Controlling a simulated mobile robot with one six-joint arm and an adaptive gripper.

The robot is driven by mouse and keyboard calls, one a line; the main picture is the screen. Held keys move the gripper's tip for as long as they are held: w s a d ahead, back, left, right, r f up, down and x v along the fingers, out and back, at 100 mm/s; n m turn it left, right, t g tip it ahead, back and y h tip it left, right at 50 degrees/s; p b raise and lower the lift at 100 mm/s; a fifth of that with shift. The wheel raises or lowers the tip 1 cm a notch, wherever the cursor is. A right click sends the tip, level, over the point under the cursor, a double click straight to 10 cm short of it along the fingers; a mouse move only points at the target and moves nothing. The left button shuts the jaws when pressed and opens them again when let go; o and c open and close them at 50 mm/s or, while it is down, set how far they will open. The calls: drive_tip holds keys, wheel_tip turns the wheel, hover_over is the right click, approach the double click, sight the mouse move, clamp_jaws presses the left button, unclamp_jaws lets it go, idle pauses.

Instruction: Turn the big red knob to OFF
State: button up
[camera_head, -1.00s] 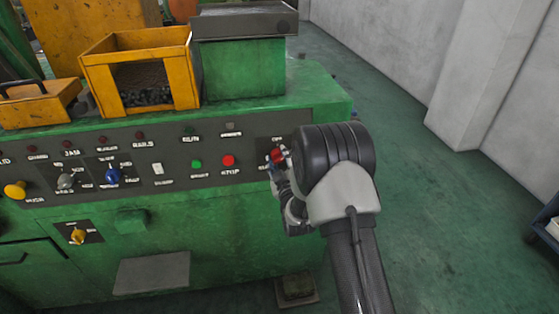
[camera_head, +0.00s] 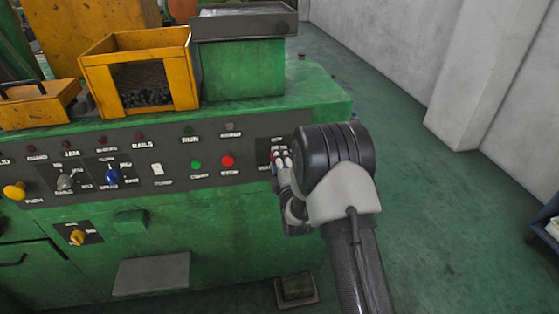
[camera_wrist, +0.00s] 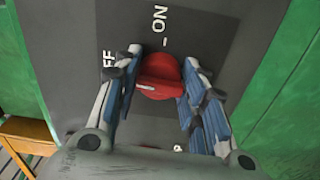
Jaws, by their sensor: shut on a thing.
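The big red knob (camera_wrist: 160,76) sits on a dark grey plate in the wrist view. My gripper (camera_wrist: 161,84) has its blue-padded fingers on both sides of it and is shut on it. The knob's raised grip bar lies nearly crosswise in this view. The ON label (camera_wrist: 160,18) with a short mark is above the knob. The OFF label (camera_wrist: 108,66) is at the upper left, its first letter hidden by a finger. In the head view my gripper (camera_head: 281,161) is at the right end of the panel, where fingers and wrist mostly cover the knob.
To the left on the green machine's panel are a red button (camera_head: 228,161), a green button (camera_head: 196,165), a blue knob (camera_head: 113,176) and a grey knob (camera_head: 66,182). A yellow bin (camera_head: 182,93) stands on top.

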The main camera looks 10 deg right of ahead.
drive_tip(key=shift+n, duration=0.5)
drive_tip(key=o, duration=1.1)
drive_tip(key=shift+s, duration=0.1)
drive_tip(key=s, duration=1.2)
drive_tip(key=shift+w, duration=0.1)
